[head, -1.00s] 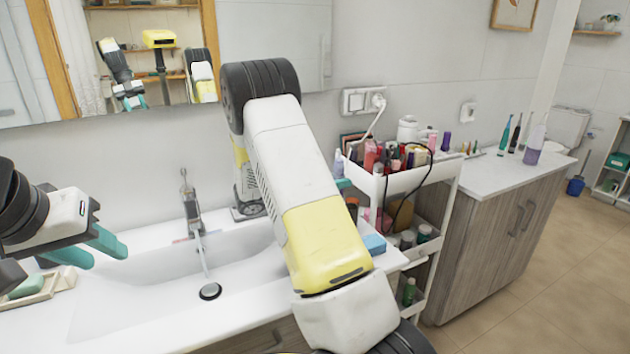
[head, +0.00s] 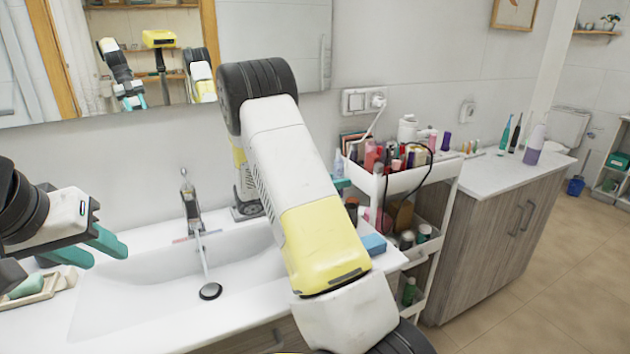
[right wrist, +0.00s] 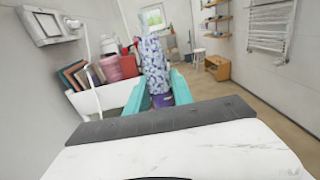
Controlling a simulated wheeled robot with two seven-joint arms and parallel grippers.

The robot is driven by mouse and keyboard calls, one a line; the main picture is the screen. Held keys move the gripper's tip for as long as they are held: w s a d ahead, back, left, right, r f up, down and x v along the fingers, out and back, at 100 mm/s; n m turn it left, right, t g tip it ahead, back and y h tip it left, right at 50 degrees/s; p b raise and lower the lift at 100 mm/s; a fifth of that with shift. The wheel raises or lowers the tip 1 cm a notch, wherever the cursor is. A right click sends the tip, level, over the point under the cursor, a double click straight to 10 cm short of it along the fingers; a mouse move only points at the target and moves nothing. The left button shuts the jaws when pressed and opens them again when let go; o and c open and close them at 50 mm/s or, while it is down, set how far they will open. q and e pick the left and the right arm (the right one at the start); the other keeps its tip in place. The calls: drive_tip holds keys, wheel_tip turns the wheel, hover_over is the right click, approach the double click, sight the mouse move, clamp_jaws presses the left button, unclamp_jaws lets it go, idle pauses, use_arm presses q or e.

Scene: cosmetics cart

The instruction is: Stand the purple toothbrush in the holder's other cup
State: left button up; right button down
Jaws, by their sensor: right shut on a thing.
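My right gripper (right wrist: 160,92) has teal fingers on both sides of an upright, blue-and-white patterned item (right wrist: 153,58) with a purple lower end, in the right wrist view. It is shut on this item, whose identity I cannot confirm as the purple toothbrush. In the head view my right arm hides most of that gripper; a teal bit shows by the cart. My left gripper (head: 106,256) is open and empty over the left of the sink. Upright toothbrush-like items (head: 510,133) stand on the far counter. I cannot make out a two-cup holder.
A white cart (head: 402,180) full of cosmetics stands right of the sink (head: 150,290), with a cable over it. A wooden cabinet with a white top (head: 500,172) is beyond it. A soap dish (head: 45,289) lies at the left. A blue block (head: 373,244) sits at the sink's right edge.

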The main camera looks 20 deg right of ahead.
drive_tip(key=shift+f, duration=4)
drive_tip(key=c, duration=1)
unclamp_jaws()
drive_tip(key=shift+c, duration=0.2)
drive_tip(key=a, duration=0.7)
drive_tip(key=shift+a, duration=0.35)
